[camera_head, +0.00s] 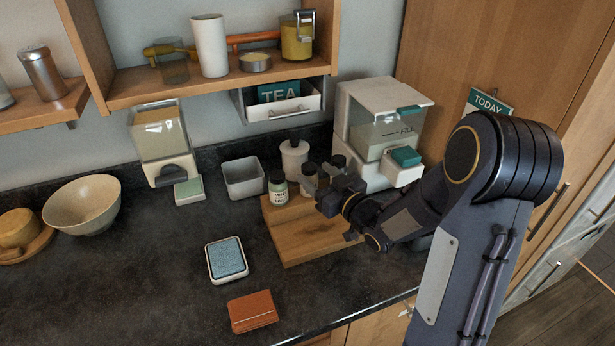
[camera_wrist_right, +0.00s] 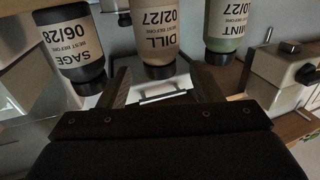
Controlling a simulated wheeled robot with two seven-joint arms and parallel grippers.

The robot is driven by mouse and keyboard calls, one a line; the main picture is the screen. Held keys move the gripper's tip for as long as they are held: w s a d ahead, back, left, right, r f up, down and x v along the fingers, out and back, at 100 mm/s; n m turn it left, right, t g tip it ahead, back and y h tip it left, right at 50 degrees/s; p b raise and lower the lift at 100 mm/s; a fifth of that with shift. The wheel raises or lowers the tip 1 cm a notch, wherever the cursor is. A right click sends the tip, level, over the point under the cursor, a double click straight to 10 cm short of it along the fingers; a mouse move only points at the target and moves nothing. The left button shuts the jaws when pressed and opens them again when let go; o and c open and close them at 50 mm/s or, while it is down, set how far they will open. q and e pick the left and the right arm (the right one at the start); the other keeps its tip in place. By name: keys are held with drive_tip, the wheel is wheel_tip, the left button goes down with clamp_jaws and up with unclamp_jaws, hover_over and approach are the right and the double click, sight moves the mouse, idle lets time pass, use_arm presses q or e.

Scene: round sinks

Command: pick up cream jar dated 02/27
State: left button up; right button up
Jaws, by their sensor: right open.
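The cream jar labelled DILL 02/27 (camera_wrist_right: 155,30) has a dark lid and appears upside down in the right wrist view, in the middle between two others. In the head view it is the middle jar (camera_head: 307,187), partly hidden by my gripper. My left gripper is not in view.
The jars stand at the back of a wooden board (camera_head: 305,235). A white canister (camera_head: 295,160) and a white dispenser (camera_head: 375,125) stand behind. A shelf with a TEA drawer (camera_head: 283,108) hangs above. The dark counter (camera_head: 150,270) is clear at front left.

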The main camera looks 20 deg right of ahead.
sight(309, 166)
drive_tip(key=p+x, duration=0.1)
drive_tip(key=x, duration=0.2)
drive_tip(key=shift+w+f, duration=0.1)
drive_tip(key=shift+w, duration=0.2)
drive_tip(key=c, duration=1.1)
drive_tip(key=shift+r, duration=0.65)
drive_tip(key=s+r+b, duration=0.1)
drive_tip(key=s+r, duration=1)
drive_tip(key=s, duration=0.3)
drive_tip(key=shift+a+r, duration=0.35)
drive_tip(key=shift+a, duration=0.1)
